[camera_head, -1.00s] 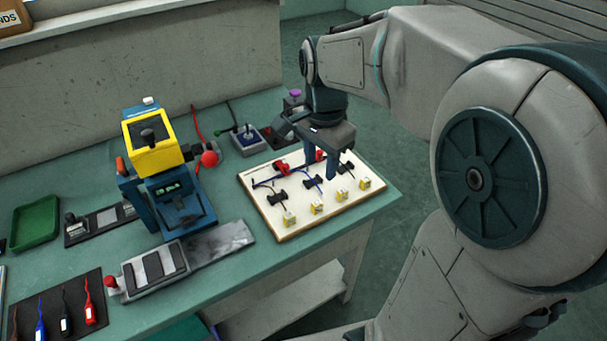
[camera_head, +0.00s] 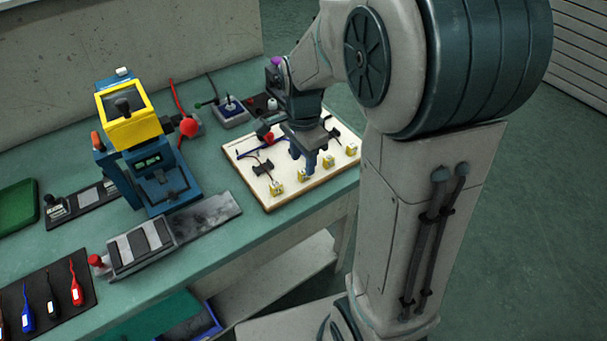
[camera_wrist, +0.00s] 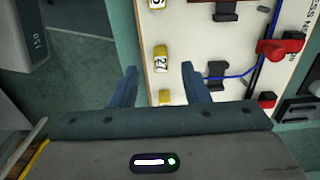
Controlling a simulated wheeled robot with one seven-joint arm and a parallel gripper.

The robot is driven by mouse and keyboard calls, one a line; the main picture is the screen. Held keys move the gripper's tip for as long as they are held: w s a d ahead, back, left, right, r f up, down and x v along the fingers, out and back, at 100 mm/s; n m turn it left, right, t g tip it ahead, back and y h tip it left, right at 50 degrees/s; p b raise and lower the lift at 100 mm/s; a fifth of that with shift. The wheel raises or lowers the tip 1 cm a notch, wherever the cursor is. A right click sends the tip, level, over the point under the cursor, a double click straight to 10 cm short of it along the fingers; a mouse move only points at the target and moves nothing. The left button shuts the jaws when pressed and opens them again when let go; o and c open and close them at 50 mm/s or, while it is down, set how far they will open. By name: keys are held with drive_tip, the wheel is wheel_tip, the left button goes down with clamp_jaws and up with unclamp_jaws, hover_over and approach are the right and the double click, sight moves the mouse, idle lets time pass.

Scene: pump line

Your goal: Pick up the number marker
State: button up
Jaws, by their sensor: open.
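Several small yellow-and-white number markers stand in a row along the front edge of a white board (camera_head: 285,200). In the head view they are a left one (camera_head: 276,188), one by my fingers (camera_head: 303,176), and two farther right (camera_head: 327,160) (camera_head: 351,149). In the wrist view one marker (camera_wrist: 161,60) reads 27 and lies just beyond my fingertips. Another (camera_wrist: 166,97) shows partly between the fingers, its lower part hidden by my gripper body. My gripper (camera_wrist: 158,72) is open and empty, pointing down over the row; it also shows in the head view (camera_head: 304,165).
Black clips with blue wires and a red part (camera_wrist: 282,48) sit on the board beside the markers. A blue and yellow press (camera_head: 150,150) stands to the left. A red-knobbed grey fixture (camera_head: 140,247) and a mat of coloured tools (camera_head: 50,300) lie at the front left.

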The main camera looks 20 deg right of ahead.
sight(303, 170)
wheel_tip(303, 170, down, 4)
drive_tip(key=shift+w+d+r, duration=0.1)
drive_tip(key=shift+r, duration=0.15)
drive_tip(key=shift+c, duration=0.3)
clamp_jaws()
drive_tip(key=shift+r, duration=0.15)
